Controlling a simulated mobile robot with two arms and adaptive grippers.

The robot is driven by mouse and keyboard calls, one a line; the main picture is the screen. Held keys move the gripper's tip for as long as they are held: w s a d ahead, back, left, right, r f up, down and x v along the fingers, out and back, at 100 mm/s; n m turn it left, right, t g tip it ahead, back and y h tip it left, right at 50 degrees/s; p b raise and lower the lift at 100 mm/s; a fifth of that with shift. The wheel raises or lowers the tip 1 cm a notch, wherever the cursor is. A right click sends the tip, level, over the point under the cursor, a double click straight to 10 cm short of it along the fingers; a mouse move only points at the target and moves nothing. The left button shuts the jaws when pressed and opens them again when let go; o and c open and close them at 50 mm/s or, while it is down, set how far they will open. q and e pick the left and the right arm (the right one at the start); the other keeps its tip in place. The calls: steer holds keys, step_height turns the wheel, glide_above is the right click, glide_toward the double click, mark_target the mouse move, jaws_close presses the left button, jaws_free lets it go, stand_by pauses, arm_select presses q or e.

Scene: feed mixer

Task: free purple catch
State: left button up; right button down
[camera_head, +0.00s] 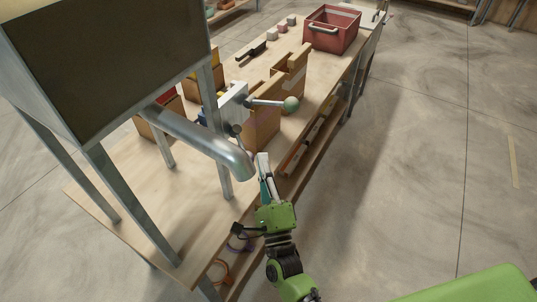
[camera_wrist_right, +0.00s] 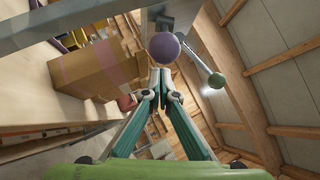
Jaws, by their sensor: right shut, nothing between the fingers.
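The purple catch shows in the right wrist view as a round purple knob (camera_wrist_right: 165,47), just beyond my right gripper's fingertips (camera_wrist_right: 160,80). Whether they touch it I cannot tell. In the head view a small dark knob (camera_head: 236,130) on the white mixer unit (camera_head: 232,103) seems to be the same one. A lever with a pale green ball (camera_head: 291,104) sticks out to the right; that ball also shows in the wrist view (camera_wrist_right: 216,80). My right gripper (camera_head: 262,158) is shut and empty, pointing up beside the metal spout. My left gripper is not in view.
The bent metal spout (camera_head: 205,140) of the large hopper (camera_head: 110,60) lies close left of my right gripper. Cardboard boxes (camera_head: 262,125) stand behind it on the wooden bench (camera_head: 120,200). A red crate (camera_head: 332,30) is at the far end. The floor on the right is clear.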

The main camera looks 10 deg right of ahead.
steer(key=shift+s+a+r, duration=0.1)
steer(key=shift+s+a, duration=0.5)
steer(key=shift+a, duration=0.25)
steer(key=shift+a, duration=0.1)
steer(key=shift+b, duration=0.35)
